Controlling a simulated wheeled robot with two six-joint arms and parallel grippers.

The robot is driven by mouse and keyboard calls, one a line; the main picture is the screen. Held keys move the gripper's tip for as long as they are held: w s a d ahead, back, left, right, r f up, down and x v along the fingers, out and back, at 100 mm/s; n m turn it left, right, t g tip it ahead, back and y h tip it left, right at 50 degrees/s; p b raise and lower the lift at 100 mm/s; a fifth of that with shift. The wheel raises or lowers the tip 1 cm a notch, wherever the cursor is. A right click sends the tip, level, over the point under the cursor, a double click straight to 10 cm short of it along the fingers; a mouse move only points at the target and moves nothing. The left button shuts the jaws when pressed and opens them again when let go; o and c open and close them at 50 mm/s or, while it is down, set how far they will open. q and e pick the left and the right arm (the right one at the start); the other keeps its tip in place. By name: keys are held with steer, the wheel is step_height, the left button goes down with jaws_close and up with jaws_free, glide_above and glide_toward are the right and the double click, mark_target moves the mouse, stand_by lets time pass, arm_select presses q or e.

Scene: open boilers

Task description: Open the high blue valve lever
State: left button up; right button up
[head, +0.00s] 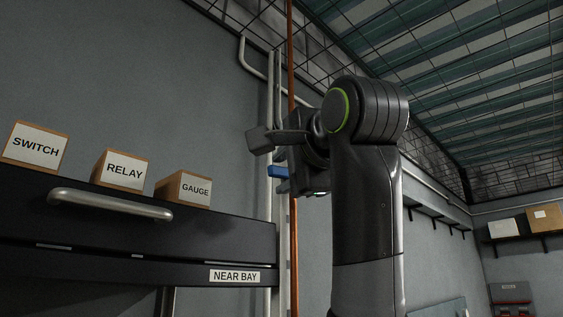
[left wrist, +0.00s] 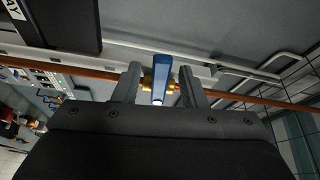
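The blue valve lever (left wrist: 161,78) shows in the left wrist view, with its pale end toward the camera. It sits on a brass valve body (left wrist: 146,85) on a copper pipe (left wrist: 232,96). My left gripper (left wrist: 158,88) is open, with one finger on each side of the lever and a visible gap on both sides. In the head view the blue lever (head: 278,172) shows just below my left gripper (head: 265,142), partly hidden by it. My right gripper is in neither view.
A black cabinet with a bar handle (head: 110,204) and a NEAR BAY label (head: 234,276) stands at left. Boxes marked SWITCH (head: 35,147), RELAY (head: 122,171) and GAUGE (head: 183,189) sit on top. A pale pipe (head: 270,100) runs beside the copper one.

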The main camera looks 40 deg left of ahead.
arm_select(q)
steer(key=shift+x, duration=0.85)
steer(key=shift+s, duration=0.1)
steer(key=shift+c, duration=0.5)
steer(key=shift+d, duration=0.1)
jaws_close()
